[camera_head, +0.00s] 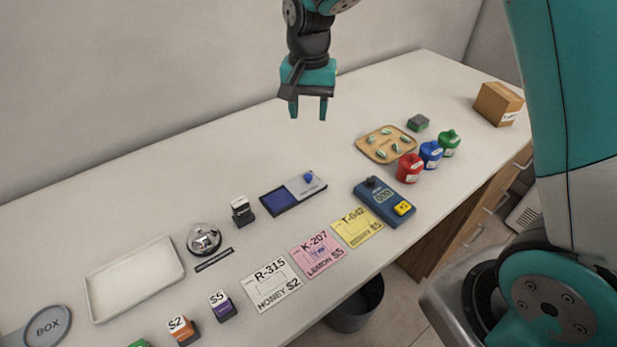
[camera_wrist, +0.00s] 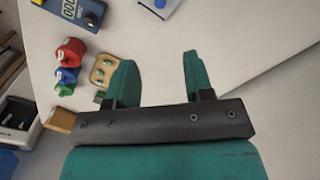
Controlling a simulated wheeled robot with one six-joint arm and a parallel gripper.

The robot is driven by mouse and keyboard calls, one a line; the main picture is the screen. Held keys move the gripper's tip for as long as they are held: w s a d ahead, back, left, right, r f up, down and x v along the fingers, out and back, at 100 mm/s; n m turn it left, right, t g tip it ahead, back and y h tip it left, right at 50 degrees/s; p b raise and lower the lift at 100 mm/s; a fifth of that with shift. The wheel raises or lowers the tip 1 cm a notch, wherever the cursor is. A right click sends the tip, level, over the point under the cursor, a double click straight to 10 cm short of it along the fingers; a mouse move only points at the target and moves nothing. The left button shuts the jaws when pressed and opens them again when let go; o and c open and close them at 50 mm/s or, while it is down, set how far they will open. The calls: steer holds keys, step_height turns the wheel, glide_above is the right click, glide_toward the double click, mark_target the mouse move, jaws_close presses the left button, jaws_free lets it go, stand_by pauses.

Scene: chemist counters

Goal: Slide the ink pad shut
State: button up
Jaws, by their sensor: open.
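The ink pad (camera_head: 276,203) lies on the counter, a dark blue pad in a dark tray. Its grey lid (camera_head: 308,188) with a blue knob (camera_head: 308,177) sits over the right part, leaving the blue pad bare on the left. In the wrist view, a grey and blue corner at the top edge looks like the ink pad's lid (camera_wrist: 157,7), mostly cut off. My gripper (camera_head: 308,113) is open and empty, high above the back of the counter, apart from the ink pad. Its two teal fingers also show in the wrist view (camera_wrist: 157,65).
A black stamp (camera_head: 242,211) stands just left of the ink pad. A blue device (camera_head: 384,203) lies to its right, and coloured cards (camera_head: 316,254) lie in front. A wooden tray (camera_head: 363,153) and several coloured jars (camera_head: 409,168) stand further right. The counter behind the pad is clear.

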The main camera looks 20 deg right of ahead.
mark_target(309, 176)
step_height(309, 176, down, 18)
steer(key=p, duration=0.2)
steer(key=shift+w+r+p, duration=0.1)
steer(key=shift+r+p, duration=0.15)
steer(key=shift+p, duration=0.15)
jaws_close()
